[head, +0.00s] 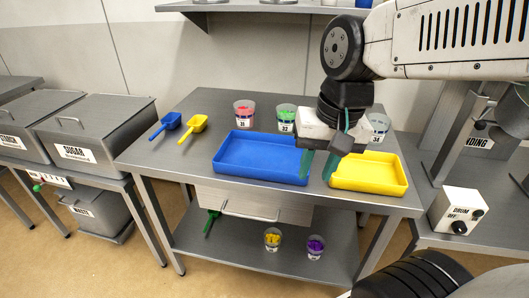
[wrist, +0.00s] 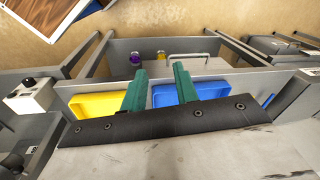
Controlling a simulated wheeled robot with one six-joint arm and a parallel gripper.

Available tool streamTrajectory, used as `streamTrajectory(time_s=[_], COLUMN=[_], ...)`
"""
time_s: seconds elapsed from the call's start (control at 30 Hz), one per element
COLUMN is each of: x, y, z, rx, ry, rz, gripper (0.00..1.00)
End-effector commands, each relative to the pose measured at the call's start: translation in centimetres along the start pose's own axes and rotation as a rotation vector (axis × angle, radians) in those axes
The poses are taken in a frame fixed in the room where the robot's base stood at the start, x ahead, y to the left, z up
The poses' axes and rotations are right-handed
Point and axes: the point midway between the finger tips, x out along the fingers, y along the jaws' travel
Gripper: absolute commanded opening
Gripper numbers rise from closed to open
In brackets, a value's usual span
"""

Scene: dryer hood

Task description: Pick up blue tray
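The blue tray (head: 262,171) lies flat on the metal table, empty, left of the yellow tray. My gripper (head: 319,168) hangs above the table with green fingers pointing down, over the gap between the blue tray's right end and the yellow tray. In the wrist view the two green fingers (wrist: 160,80) are spread apart with nothing between them. There the blue tray (wrist: 221,87) shows behind and beside the right finger. Whether a finger touches the tray cannot be told.
The yellow tray (head: 370,174) is close on the right. Cups (head: 244,115) stand along the back, and blue and yellow scoops (head: 196,125) lie at the left. A shelf (head: 262,7) hangs above. The lower shelf holds two cups (head: 272,240). A control box (head: 459,211) stands right.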

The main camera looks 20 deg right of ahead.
Motion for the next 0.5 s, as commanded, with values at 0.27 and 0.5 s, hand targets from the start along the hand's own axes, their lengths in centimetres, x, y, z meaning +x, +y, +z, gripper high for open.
streamTrajectory(time_s=[0.27,0.5], x=[6.1,12.2], y=[-4.8,-5.9], z=[-10.8,-17.9], rx=[0.906,1.559], ry=[-0.103,-0.181], rz=[-0.139,-0.184], gripper=[0.30,0.30])
